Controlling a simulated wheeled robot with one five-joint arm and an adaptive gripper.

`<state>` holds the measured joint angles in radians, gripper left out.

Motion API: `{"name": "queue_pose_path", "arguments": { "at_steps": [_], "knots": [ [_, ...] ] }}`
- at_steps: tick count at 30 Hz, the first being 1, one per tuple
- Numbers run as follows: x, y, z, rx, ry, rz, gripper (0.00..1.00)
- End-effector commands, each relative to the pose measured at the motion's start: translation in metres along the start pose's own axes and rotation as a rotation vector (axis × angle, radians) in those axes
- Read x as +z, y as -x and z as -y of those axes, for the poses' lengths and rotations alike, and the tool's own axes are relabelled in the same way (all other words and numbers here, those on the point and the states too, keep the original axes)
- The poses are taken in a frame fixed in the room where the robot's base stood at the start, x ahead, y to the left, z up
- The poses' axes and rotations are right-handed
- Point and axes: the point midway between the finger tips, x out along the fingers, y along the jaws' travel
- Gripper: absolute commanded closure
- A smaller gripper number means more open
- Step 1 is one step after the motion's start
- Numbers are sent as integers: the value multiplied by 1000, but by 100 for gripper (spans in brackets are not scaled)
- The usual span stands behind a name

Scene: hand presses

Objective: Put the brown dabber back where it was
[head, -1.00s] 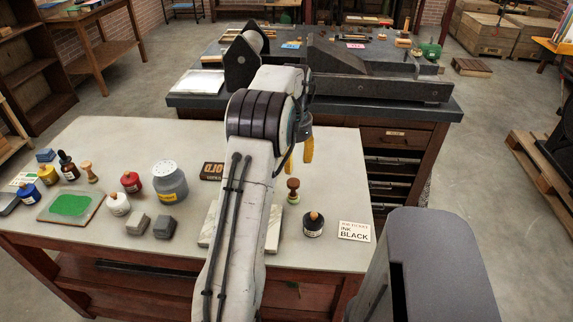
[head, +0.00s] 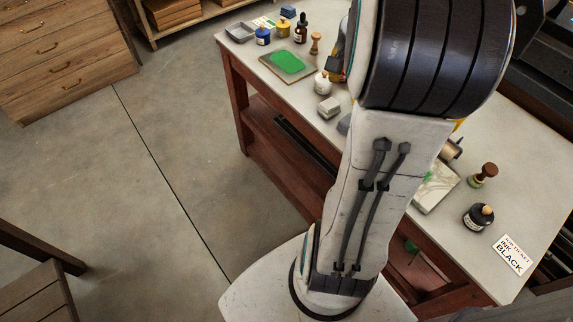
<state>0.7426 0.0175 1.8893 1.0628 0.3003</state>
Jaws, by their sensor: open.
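A dabber with a dark brown knob (head: 483,175) and a greenish lower part stands upright on the right part of the table. It is just behind the black ink bottle (head: 479,216). A second, lighter brown dabber (head: 315,43) stands upright at the far left end of the table, near the green ink slab (head: 287,63). My arm crosses the middle of the view and hides most of my gripper. A small yellow patch at the arm's right edge may be a fingertip, but I cannot tell. I see nothing held.
A pale marbled slab (head: 438,188) lies partly behind my arm, with a roller-like object (head: 451,148) beyond it. A black ink card (head: 513,254) lies at the right. The floor at left is open.

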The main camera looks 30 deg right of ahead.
Motion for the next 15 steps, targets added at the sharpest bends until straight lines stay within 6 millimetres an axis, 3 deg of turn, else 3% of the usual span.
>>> {"name": "queue_pose_path", "arguments": {
  "at_steps": [1, 3, 6, 12, 15],
  "knots": [
    [28, 7, 21, -20, 118, -13, 50],
    [63, 12, 41, -46, 265, -27, 50],
    [112, 15, 57, -81, 462, -46, 50],
    [187, 13, 62, -144, 779, -78, 50],
    [211, 9, 58, -167, 888, -89, 50]
  ]
}}
